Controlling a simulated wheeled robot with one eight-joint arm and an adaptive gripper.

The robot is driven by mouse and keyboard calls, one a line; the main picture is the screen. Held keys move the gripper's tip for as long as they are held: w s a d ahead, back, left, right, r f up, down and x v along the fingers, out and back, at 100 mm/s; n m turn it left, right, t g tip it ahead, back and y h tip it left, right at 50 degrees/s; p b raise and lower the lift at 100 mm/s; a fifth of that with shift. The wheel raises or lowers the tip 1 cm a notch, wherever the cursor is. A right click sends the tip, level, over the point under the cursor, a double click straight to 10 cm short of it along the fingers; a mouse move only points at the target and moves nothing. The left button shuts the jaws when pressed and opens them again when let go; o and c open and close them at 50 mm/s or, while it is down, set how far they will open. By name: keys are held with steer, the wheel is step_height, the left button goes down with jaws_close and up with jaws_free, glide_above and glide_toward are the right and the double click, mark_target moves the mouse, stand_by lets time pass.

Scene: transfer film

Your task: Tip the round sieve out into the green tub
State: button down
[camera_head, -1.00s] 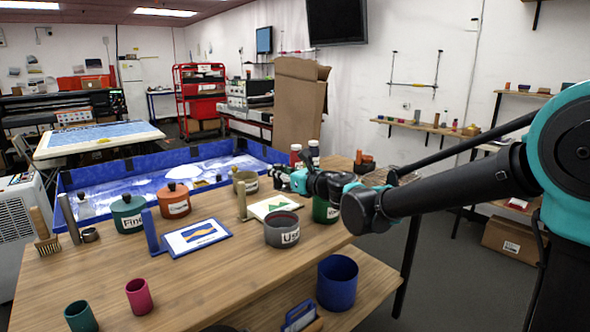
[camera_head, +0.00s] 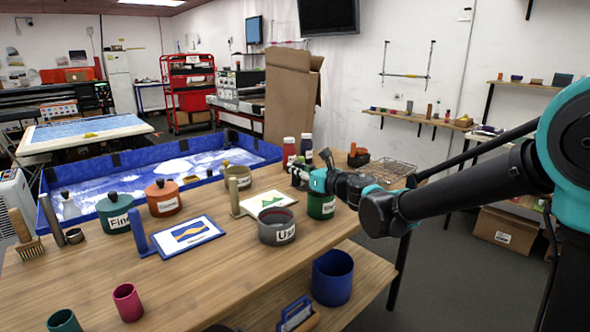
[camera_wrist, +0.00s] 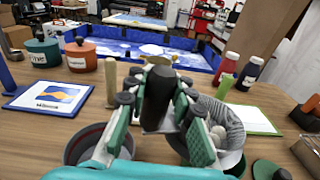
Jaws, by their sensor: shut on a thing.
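My gripper (camera_wrist: 158,105) is shut on the dark handle (camera_wrist: 158,92) of the round sieve (camera_wrist: 228,118). In the wrist view the grey sieve is tilted to the right of the fingers, and a few pale lumps show at its lower edge. The green tub (camera_head: 321,208) stands on the table below my gripper (camera_head: 303,174) in the head view. In the wrist view it is mostly hidden beneath the sieve. I cannot tell whether anything has dropped into it.
A grey tub (camera_head: 277,232) with reddish contents stands close left of the green tub. Nearby are a picture card (camera_head: 187,236), an orange pot (camera_head: 163,200), a teal pot (camera_head: 115,216) and a wire rack (camera_head: 388,168). Two bottles (camera_head: 289,150) stand behind.

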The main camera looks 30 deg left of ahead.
steer(key=shift+w+d+r+m+y, duration=0.25)
steer(key=shift+w+r+m, duration=0.05)
steer(key=shift+r+m, duration=0.35)
steer(key=shift+w+d+r+m+y, duration=0.25)
steer(key=shift+w+r+m, duration=0.05)
steer(key=shift+r+m, duration=0.35)
steer(key=shift+w+d+r+m+t+y, duration=0.5)
steer(key=shift+w+d+r+m+t, duration=0.9)
steer(key=shift+w+d+m, duration=3.05)
steer(key=s+a+f+n+g, duration=0.1)
steer(key=s+a+n, duration=0.2)
steer(key=s+a+n+g+h, duration=0.1)
steer(key=s+a+n, duration=0.2)
steer(key=n, duration=0.1)
steer(key=s+a+f+n, duration=0.1)
steer(key=s+a+n, duration=0.2)
steer(key=shift+s+a+f+n+g, duration=0.3)
steer(key=shift+s+a+n+g, duration=0.05)
steer(key=shift+g, duration=0.05)
steer(key=shift+s+a+f+n+h, duration=0.15)
steer(key=shift+s+f+n+h, duration=0.05)
steer(key=shift+f+n, duration=0.2)
steer(key=shift+s+a+f+n+h, duration=0.15)
steer(key=shift+f+n+h, duration=0.05)
steer(key=shift+f+n, duration=0.2)
